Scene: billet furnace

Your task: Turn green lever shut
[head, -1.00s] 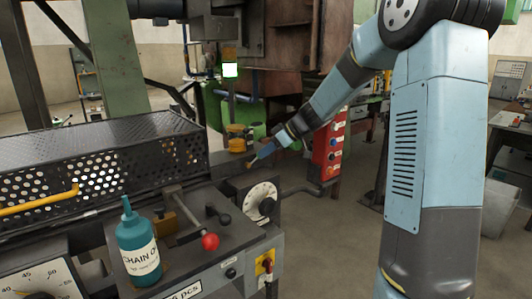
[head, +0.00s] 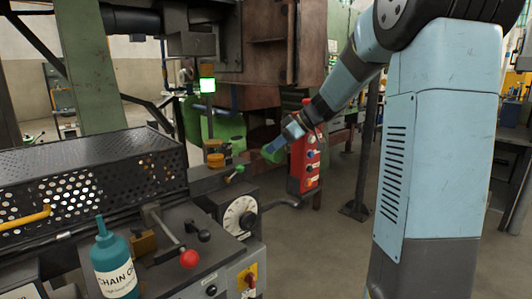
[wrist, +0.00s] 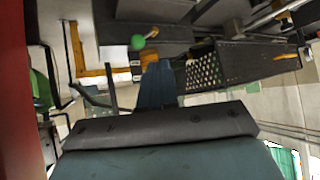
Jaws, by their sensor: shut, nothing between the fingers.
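The green lever shows in the head view as a small green knob (head: 239,168) on a short arm, beside the yellow cylindrical fitting at the far end of the machine. In the wrist view its green ball (wrist: 137,43) is just above and left of the fingertips. My gripper (head: 268,156) is right of the knob in the head view, with a visible gap between them. In the wrist view my gripper's blue fingers (wrist: 158,66) are together and hold nothing. The lever's pivot is too small to make out clearly.
A red-knobbed lever (head: 189,258) and a teal oil bottle (head: 114,265) are on the near machine top. A white dial (head: 240,214) is below the green knob. A red control box (head: 304,160) stands close behind my gripper. A perforated guard (head: 85,180) is at left.

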